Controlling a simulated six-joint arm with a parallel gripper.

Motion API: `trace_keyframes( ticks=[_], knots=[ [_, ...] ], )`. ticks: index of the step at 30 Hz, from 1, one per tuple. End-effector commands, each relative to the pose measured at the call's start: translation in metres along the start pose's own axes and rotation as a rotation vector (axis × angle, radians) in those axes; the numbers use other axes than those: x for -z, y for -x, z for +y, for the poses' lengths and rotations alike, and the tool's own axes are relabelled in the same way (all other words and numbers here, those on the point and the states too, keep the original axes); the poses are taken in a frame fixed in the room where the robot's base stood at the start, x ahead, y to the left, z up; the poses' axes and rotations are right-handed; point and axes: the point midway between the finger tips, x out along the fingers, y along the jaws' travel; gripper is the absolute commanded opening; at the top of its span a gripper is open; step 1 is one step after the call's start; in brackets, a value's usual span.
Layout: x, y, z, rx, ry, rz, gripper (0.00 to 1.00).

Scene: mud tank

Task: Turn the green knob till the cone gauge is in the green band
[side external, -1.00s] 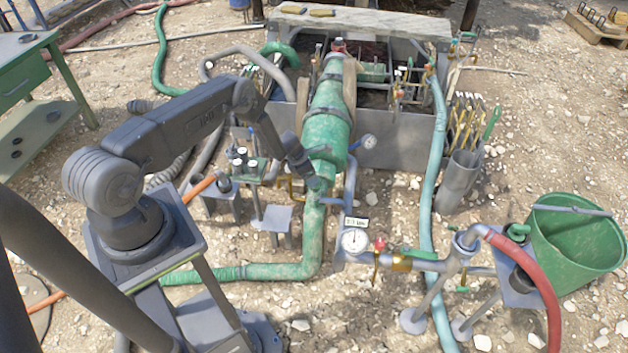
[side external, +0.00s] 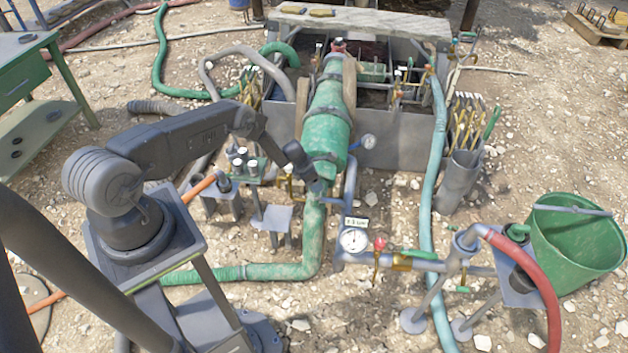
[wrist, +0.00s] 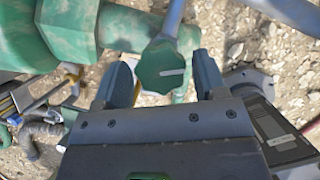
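The green knob (wrist: 163,70), scalloped with a white line on top, sits between the two fingers of my gripper (wrist: 163,80) in the wrist view. The fingers are apart, with small gaps visible beside the knob. In the side view my gripper (side external: 318,186) is at the lower end of the green cone (side external: 325,135) and hides the knob. A round white dial gauge (side external: 353,240) stands below a small label (side external: 356,222); another small gauge (side external: 368,142) is beside the cone. Their needles and any green band are too small to read. I cannot tell which is the cone gauge.
A blue-grey pipe (side external: 350,185) runs close to the right of my gripper. A red-handled valve (side external: 379,245) is right of the labelled gauge. A green hose (side external: 250,272) lies below, and a green bucket (side external: 575,240) stands at the right. The metal tank (side external: 400,140) is behind.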

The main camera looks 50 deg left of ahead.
Motion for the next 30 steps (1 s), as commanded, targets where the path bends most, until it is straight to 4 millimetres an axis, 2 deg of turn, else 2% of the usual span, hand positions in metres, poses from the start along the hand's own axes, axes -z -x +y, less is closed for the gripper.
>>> trace_keyframes(
  ticks=[1,11,17,24,30],
  knots=[
    [-0.0001,0.0001,0.0001,0.000,0.000,0.000,0.61],
    [-0.0001,0.0002,0.0001,0.000,0.000,0.000,0.29],
    [-0.0005,-0.0003,0.0010,0.022,-0.054,-0.003,0.29],
    [-0.0008,-0.0010,0.0015,0.115,-0.280,-0.002,0.29],
    [-0.0013,-0.0005,0.0016,0.153,-0.374,-0.001,0.29]
  ],
)
